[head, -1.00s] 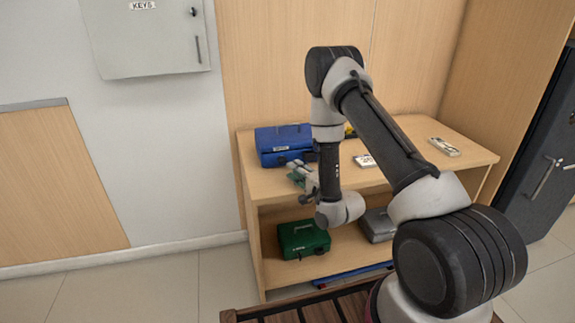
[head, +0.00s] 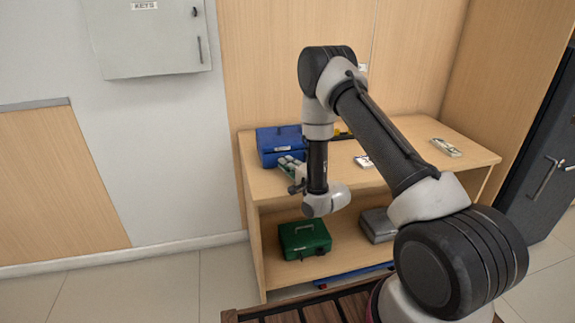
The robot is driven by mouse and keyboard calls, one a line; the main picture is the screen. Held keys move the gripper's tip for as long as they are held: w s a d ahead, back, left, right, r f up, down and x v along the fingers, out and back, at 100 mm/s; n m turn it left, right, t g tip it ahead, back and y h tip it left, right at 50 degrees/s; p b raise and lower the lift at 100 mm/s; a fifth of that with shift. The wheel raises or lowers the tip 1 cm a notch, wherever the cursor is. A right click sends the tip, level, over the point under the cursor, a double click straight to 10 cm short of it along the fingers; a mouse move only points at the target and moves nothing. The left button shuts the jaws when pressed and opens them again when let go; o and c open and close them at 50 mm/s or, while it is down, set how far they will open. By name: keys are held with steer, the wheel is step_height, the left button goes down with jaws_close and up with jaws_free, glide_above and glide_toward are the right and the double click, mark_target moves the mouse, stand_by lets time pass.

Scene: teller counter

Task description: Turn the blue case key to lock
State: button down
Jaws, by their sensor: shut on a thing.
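The blue case (head: 274,140) stands shut on the left end of the wooden counter top. My gripper (head: 284,163) is at the front face of the blue case, low on that side. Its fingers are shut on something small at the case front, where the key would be. The key itself is too small and too hidden by the fingers to make out, so I cannot tell how far it is turned. My arm covers the right end of the case.
A green case (head: 303,241) and a grey case (head: 378,226) sit on the shelf below. Banknote bundles (head: 446,147) lie on the counter top (head: 405,128). A white key cabinet (head: 150,40) hangs on the wall, and a dark safe (head: 545,160) stands at the right.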

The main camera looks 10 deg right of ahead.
steer(key=shift+n, duration=0.3)
steer(key=n, duration=0.1)
steer(key=n+g+h, duration=0.1)
steer(key=n, duration=0.2)
steer(key=shift+a+r+n+g+h, duration=0.1)
steer(key=shift+r+n+g+h, duration=0.2)
steer(key=shift+g, duration=0.1)
steer(key=n+g+h, duration=0.1)
steer(key=n+h, duration=0.1)
steer(key=n, duration=0.2)
steer(key=shift+a, duration=0.15)
steer(key=n+h, duration=0.3)
steer(key=n, duration=0.1)
steer(key=shift+a+r, duration=0.1)
steer(key=shift+a, duration=0.05)
steer(key=shift+n, duration=0.3)
steer(key=c, duration=1.6)
jaws_free()
steer(key=shift+o, duration=0.2)
